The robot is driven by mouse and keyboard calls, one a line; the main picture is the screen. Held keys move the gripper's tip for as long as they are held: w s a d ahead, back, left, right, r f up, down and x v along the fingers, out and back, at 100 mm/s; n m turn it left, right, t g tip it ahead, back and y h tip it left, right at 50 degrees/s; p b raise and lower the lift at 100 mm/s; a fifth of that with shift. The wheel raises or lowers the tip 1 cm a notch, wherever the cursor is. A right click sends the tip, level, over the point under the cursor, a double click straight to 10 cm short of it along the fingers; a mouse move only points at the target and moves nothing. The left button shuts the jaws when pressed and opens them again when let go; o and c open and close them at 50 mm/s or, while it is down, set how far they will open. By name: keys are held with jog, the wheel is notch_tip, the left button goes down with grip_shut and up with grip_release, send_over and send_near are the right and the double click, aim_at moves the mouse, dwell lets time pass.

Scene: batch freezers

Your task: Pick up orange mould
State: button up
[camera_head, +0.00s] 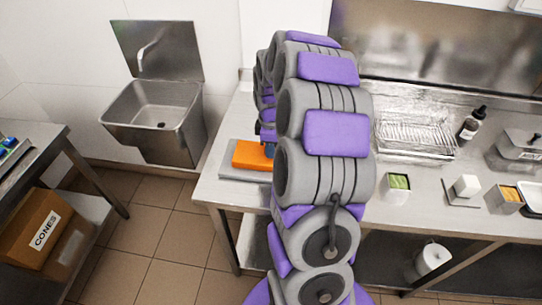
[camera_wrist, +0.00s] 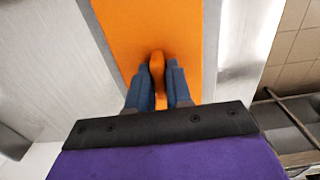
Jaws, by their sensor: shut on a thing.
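The orange mould (camera_head: 250,154) is a flat orange block near the left end of the steel counter. It lies on or just over a flat grey slab (camera_head: 231,174); I cannot tell whether they touch. In the wrist view the mould (camera_wrist: 150,25) fills the upper middle, with an orange tab (camera_wrist: 157,72) toward me. My gripper (camera_wrist: 158,75) has its two blue fingers shut on this tab. In the head view my arm hides most of the gripper and the mould's right end.
The steel counter (camera_head: 217,191) has a wire rack (camera_head: 415,138), a dark bottle (camera_head: 472,124) and small containers of green (camera_head: 398,183) and yellow (camera_head: 509,197) contents to the right. A wall sink (camera_head: 155,118) is at left. A cones box (camera_head: 38,232) sits on a low shelf.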

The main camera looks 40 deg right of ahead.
jog(key=shift+r, duration=0.1)
grip_shut()
jog(key=shift+w+d+r+p, duration=0.1)
jog(key=shift+w+r+p, duration=0.1)
jog(key=shift+r+p, duration=0.4)
notch_tip(320, 180, up, 2)
jog(key=shift+s+r, duration=0.25)
jog(key=shift+s, duration=0.15)
jog(key=s+a+r+p, duration=0.1)
jog(key=s+a+p, duration=0.2)
jog(key=s, duration=1.2)
jog(key=shift+s+r, duration=0.15)
jog(key=shift+r, duration=0.05)
jog(key=shift+r+p, duration=1.1)
jog(key=shift+r, duration=0.75)
notch_tip(320, 180, up, 5)
jog(key=shift+f+p, duration=0.1)
jog(key=shift+p, duration=1.15)
